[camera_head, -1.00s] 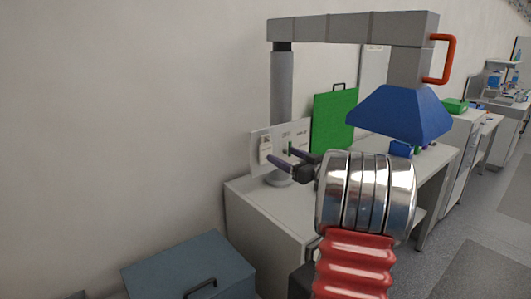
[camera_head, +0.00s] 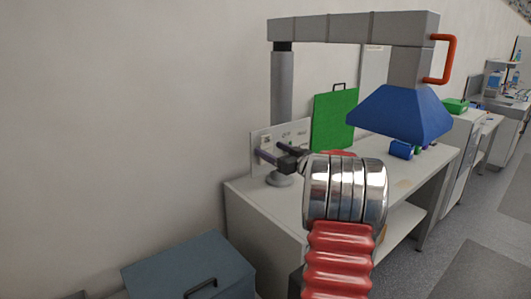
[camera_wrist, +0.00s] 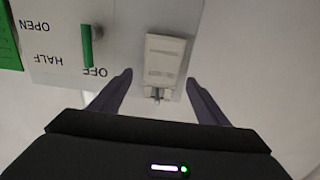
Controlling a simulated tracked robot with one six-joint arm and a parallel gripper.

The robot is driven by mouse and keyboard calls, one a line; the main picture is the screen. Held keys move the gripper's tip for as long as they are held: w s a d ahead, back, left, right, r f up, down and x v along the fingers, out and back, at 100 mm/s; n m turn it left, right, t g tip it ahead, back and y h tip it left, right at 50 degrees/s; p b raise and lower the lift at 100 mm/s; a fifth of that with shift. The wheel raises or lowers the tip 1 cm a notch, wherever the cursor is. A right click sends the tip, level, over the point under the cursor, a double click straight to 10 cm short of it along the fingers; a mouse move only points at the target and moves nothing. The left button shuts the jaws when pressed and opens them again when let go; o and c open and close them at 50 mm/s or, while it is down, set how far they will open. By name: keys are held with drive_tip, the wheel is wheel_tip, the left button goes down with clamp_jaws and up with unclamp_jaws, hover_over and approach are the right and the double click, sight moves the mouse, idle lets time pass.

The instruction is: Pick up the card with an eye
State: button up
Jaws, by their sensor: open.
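A pale card-like piece (camera_wrist: 165,58) with a small metal fitting at one end lies against the white panel in the wrist view, which shows the panel's lettering upside down. I cannot make out an eye symbol on it. In the head view the piece (camera_head: 266,141) is small and partly hidden by my gripper. My gripper (camera_wrist: 160,78) is open, with one dark finger on each side of the piece's fitting end. I cannot tell whether the fingers touch it. In the head view my gripper (camera_head: 262,154) is at the panel's left part.
The white panel (camera_head: 299,130) stands on the bench (camera_head: 250,194). It bears a green lever (camera_wrist: 87,46) and OPEN, HALF and OFF labels. A grey post (camera_head: 282,88) and green board (camera_head: 334,119) stand close by. A blue hood (camera_head: 400,112) hangs to the right.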

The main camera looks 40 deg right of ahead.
drive_tip(key=shift+w, duration=0.85)
drive_tip(key=shift+c, duration=0.4)
drive_tip(key=c, duration=1)
